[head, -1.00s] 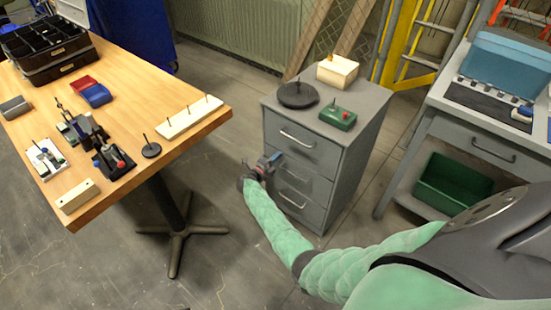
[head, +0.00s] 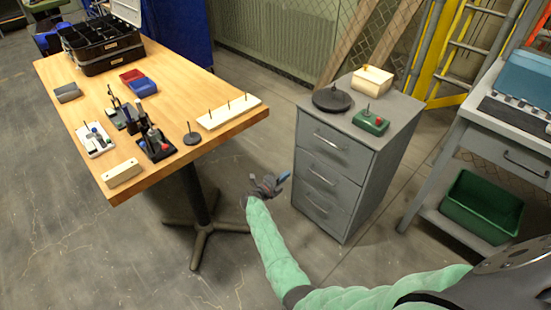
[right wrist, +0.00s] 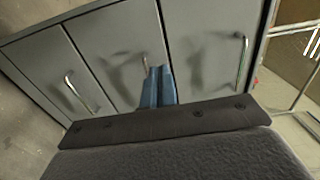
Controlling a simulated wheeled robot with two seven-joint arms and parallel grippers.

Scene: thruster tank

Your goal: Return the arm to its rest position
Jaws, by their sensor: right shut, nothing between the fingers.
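My right gripper (head: 268,184) is in the gap between the wooden table and the grey drawer cabinet (head: 328,180). It is below the table top and in front of the cabinet's drawers. In the right wrist view its blue fingers (right wrist: 158,88) are together with nothing between them, and the drawer fronts (right wrist: 110,60) fill the background. My right arm in its green sleeve reaches in from the lower right. My left gripper does not show.
The wooden table (head: 190,77) holds bins, small fixtures and a pegged block. The cabinet top carries a black disc (head: 332,99), a green box (head: 371,122) and a wooden block. A workbench with a green bin (head: 482,206) stands at right. Floor lies open at lower left.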

